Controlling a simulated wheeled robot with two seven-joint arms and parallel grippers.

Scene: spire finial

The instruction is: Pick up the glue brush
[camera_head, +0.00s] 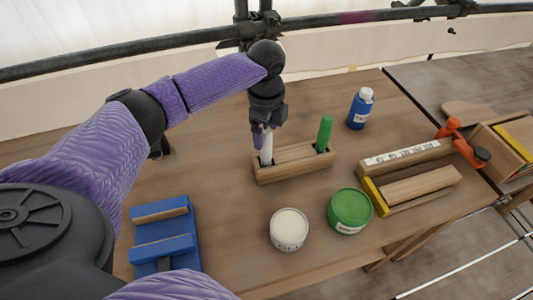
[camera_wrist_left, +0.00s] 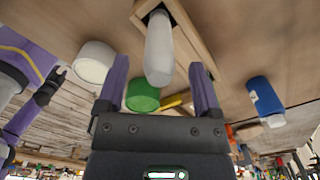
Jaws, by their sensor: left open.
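A white-handled brush (camera_head: 267,148), which I take for the glue brush, stands upright in the left part of a wooden holder (camera_head: 290,169). Its pale handle (camera_wrist_left: 159,50) also shows in the left wrist view, between the two purple fingers. My left gripper (camera_head: 262,137) is open above the holder, pointing down at the handle, with a finger on either side. I cannot tell whether the fingers touch it. The brush's lower end is hidden in the holder. In the left wrist view, part of what looks like my right arm shows at the left edge, its gripper (camera_wrist_left: 52,84) small and unclear.
A green handle (camera_head: 325,132) stands in the holder's right part. A white tub (camera_head: 289,229) and a green tub (camera_head: 350,210) stand in front. A blue bottle (camera_head: 361,108) is behind right, a blue fixture (camera_head: 164,236) front left, and a wooden jig (camera_head: 411,182) right.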

